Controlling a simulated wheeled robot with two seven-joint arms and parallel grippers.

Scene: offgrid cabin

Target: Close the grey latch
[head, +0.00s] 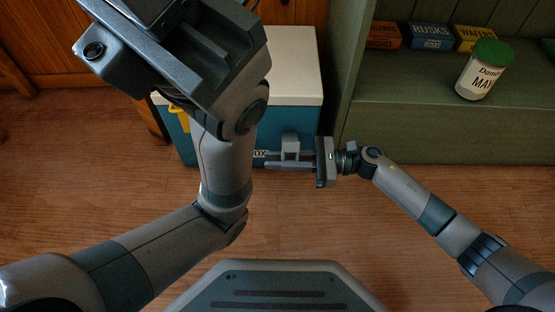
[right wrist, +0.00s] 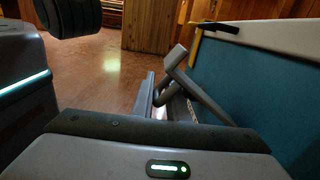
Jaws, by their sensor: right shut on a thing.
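The grey latch (head: 290,146) is on the front of a teal cooler (head: 186,140) with a white lid (head: 292,62), which lies down on the body. In the right wrist view the latch (right wrist: 198,90) stands out from the teal front at a slant. My right gripper (head: 272,159) reaches in from the right along the cooler front, its fingers at the latch and shut on it. The exact contact is partly hidden. My left arm's hand (head: 175,50) is raised close to the camera over the cooler's left side; its fingertips cannot be made out.
A green shelf (head: 430,125) stands right of the cooler, holding several boxes and a jar with a green lid (head: 483,70). A yellow handle (head: 180,117) is on the cooler's left. The wooden floor (head: 300,220) in front is clear.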

